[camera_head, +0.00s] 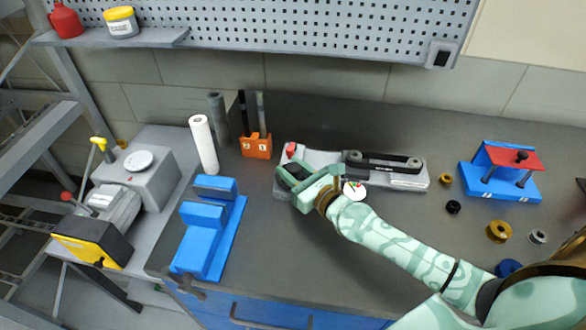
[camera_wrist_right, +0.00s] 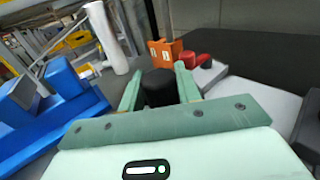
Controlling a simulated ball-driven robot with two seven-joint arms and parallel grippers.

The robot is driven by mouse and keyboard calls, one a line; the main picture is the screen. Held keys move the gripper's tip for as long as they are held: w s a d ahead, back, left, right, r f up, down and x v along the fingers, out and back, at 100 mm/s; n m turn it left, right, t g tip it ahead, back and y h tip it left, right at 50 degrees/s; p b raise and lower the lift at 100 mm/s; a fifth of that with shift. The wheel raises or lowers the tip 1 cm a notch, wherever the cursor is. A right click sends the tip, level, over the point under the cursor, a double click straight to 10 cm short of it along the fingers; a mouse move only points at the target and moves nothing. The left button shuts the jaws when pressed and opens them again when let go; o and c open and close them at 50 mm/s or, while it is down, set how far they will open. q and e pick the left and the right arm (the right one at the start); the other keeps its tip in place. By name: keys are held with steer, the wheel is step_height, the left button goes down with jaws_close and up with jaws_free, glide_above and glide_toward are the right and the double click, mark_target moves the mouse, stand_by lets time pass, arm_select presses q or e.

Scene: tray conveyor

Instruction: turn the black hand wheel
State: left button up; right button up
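The black hand wheel (camera_wrist_right: 158,88) shows in the wrist view as a dark round knob between the fingers of my right gripper (camera_wrist_right: 159,80). It fills the gap, with a finger against each side. In the head view my right gripper (camera_head: 294,175) is at the left end of a grey device (camera_head: 408,182) on the bench, and its fingers hide most of the wheel. A red knob (camera_head: 291,149) stands just behind; it also shows in the wrist view (camera_wrist_right: 197,59). My left gripper is not in view.
A black linkage arm (camera_head: 384,162) lies on the grey device. A blue fixture (camera_head: 207,228), a white roll (camera_head: 203,144) and an orange holder (camera_head: 256,146) stand to the left. A blue and red stand (camera_head: 500,172) and several rings are right. The bench front is clear.

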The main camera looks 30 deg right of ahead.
steer(key=m+h+p, duration=0.2)
steer(key=h+p, duration=0.1)
steer(key=shift+a+r, duration=0.1)
steer(key=shift+r, duration=0.3)
steer(key=shift+f+m+h+p, duration=0.15)
steer(key=shift+m+h+p, duration=0.25)
steer(key=shift+h, duration=0.3)
steer(key=shift+f+m+h, duration=0.2)
steer(key=shift+m+h, duration=0.3)
steer(key=shift+h, duration=0.2)
steer(key=o, duration=1)
steer(key=shift+s, duration=0.1)
steer(key=s, duration=0.5)
steer(key=s+a, duration=0.1)
steer(key=s, duration=1)
steer(key=shift+a+b, duration=0.2)
steer(key=shift+b, duration=0.1)
